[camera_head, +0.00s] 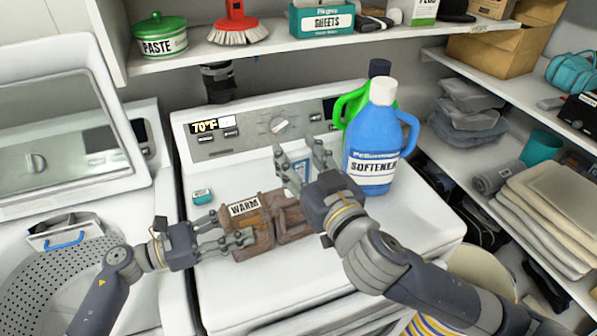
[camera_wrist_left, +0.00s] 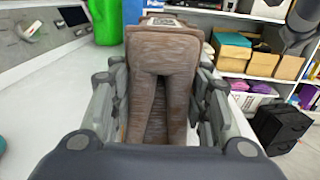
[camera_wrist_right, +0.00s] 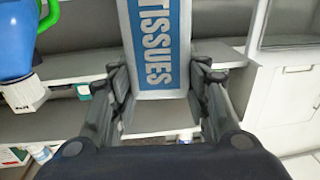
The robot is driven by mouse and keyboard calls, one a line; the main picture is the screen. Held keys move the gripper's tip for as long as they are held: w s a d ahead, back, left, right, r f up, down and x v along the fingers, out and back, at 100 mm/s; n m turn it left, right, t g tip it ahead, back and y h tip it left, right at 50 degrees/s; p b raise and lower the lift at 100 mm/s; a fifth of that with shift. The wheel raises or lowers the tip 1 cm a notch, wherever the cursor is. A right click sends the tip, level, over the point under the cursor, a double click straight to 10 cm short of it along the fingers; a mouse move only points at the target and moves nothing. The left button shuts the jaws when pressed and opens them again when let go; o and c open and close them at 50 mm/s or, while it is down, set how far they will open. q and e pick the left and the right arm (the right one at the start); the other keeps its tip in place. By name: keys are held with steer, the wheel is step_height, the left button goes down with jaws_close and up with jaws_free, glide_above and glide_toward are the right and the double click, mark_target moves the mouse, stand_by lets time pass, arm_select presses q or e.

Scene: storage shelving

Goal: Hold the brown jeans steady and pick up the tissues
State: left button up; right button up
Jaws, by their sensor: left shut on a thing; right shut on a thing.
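The brown jeans (camera_head: 262,232), folded and with a WARM label, lie on top of the white machine. My left gripper (camera_head: 232,238) is shut on their left end; in the left wrist view the jeans (camera_wrist_left: 165,60) sit between both fingers. My right gripper (camera_head: 302,155) is shut on the tissues (camera_head: 302,168), a small blue and white pack mostly hidden by the fingers in the head view. In the right wrist view the tissues (camera_wrist_right: 157,45) show their blue TISSUES label between the fingers. The gap beneath the pack cannot be judged.
A blue softener bottle (camera_head: 374,140) stands close right of my right gripper, with a green jug (camera_head: 350,103) behind it. A small teal box (camera_head: 202,197) is on the machine at left. A shelf (camera_head: 300,41) overhangs the back. The machine's front right top is clear.

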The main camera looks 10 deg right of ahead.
steer(key=shift+r, duration=0.3)
arm_select(q)
steer(key=o, duration=1.5)
